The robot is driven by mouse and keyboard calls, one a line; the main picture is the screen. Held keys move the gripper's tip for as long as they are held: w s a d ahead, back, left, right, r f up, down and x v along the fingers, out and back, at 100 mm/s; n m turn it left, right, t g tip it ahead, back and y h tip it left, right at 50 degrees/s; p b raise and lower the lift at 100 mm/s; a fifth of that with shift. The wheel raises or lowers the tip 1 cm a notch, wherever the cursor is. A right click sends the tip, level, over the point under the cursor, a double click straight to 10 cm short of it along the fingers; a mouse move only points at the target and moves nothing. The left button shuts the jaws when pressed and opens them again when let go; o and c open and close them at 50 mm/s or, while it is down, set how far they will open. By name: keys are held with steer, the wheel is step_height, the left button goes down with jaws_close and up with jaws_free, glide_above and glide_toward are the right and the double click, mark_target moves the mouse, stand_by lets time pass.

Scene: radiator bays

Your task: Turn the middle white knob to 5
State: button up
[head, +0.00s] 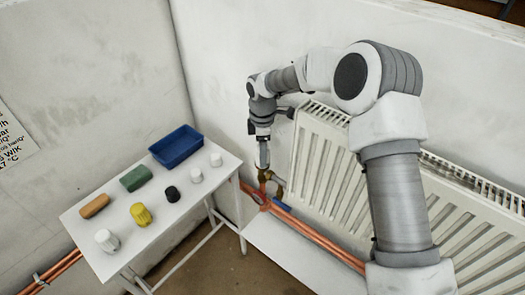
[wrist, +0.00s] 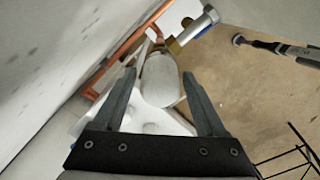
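A white rounded knob (wrist: 160,80) sits on a brass valve (wrist: 174,46) in the wrist view. My gripper (wrist: 159,76) is open, with one finger on each side of this knob. Narrow gaps seem to show between the fingers and the knob, so I cannot see contact. In the head view my gripper (head: 263,150) points down over the brass and copper valve (head: 263,178) at the left end of the radiator. The knob is hard to make out there. No numbers or pointer mark can be read on the knob.
The white radiator (head: 325,165) stands close right of my gripper, with copper pipes (head: 315,235) below. Left is a white table (head: 185,208) with a blue tray (head: 176,146), green block (head: 136,178), orange block (head: 95,206), yellow knob (head: 141,214), black knob (head: 172,194) and loose white knobs.

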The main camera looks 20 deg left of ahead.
steer(key=shift+o, duration=0.6)
step_height(320, 180, up, 18)
steer(key=shift+f+p, duration=0.25)
steer(key=shift+p, duration=0.15)
